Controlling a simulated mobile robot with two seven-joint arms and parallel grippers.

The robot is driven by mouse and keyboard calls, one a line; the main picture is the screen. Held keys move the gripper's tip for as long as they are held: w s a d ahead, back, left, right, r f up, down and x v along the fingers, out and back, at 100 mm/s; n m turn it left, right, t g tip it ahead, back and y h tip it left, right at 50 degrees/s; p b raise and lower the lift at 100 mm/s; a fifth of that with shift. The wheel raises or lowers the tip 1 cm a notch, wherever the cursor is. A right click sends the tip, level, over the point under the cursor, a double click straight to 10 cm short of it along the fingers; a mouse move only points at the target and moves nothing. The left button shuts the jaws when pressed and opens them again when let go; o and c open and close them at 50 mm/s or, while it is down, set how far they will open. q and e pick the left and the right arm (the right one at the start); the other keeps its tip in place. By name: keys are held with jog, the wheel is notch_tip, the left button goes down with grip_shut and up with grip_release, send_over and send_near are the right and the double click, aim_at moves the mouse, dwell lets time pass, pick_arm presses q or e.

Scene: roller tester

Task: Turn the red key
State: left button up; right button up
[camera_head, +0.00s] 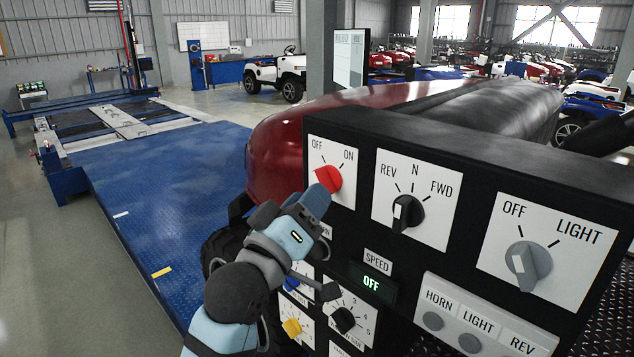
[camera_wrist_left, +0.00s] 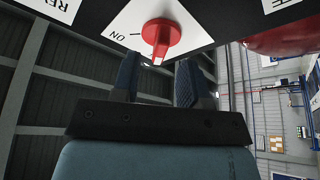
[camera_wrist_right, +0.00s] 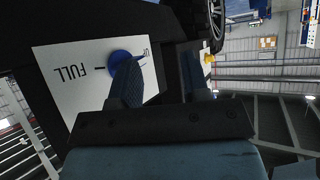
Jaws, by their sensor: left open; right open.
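The red key (camera_head: 328,178) is a round knob with a raised grip on a white plate marked OFF and ON, at the panel's upper left. My left gripper (camera_head: 292,206) is open just below and left of it in the head view. In the left wrist view the red key (camera_wrist_left: 161,38) lies ahead of and roughly between the two open fingertips (camera_wrist_left: 158,68), with nothing held. I cannot tell for sure whether a fingertip touches it. My right gripper (camera_wrist_right: 163,75) is open and empty in its wrist view, one finger overlapping the blue knob (camera_wrist_right: 124,62).
The black control panel (camera_head: 400,140) also carries a REV/N/FWD knob (camera_head: 407,212), a grey light knob (camera_head: 528,265), a yellow knob (camera_head: 292,327), a black numbered dial (camera_head: 343,319) and a SPEED display (camera_head: 371,283) reading OFF. A blue platform (camera_head: 165,210) lies left.

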aim_at(325, 181)
pick_arm(q)
jog(key=shift+x, duration=1.5)
jog(key=shift+c, duration=0.2)
